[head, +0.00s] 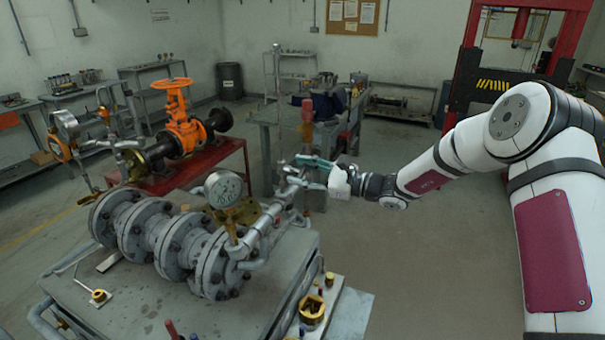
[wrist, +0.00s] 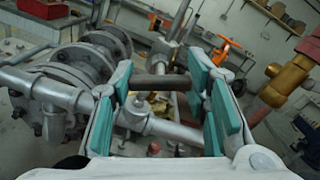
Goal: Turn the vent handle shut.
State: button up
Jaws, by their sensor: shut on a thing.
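The vent handle (wrist: 160,82) is a short dark brown bar in the wrist view. It lies crosswise between the teal pads of my gripper (wrist: 165,90), which is shut on it. A grey pipe fitting (wrist: 145,122) shows just below the bar. In the head view my gripper (head: 312,163) is at the upper end of the grey vent piping (head: 290,185), right of the pressure gauge. The handle is too small and covered to make out clearly there.
The flanged grey valve body (head: 170,240) with a pressure gauge (head: 223,189) stands on a metal bench (head: 140,310). A red-brown handled fitting (head: 306,115) rises close behind my gripper. An orange valve (head: 180,120) stands at back left. The floor right of the bench is clear.

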jog(key=m, duration=0.4)
jog(key=shift+m+b, duration=0.3)
dwell(0.4)
jog(key=o, duration=1.2)
jog(key=v, duration=1.2)
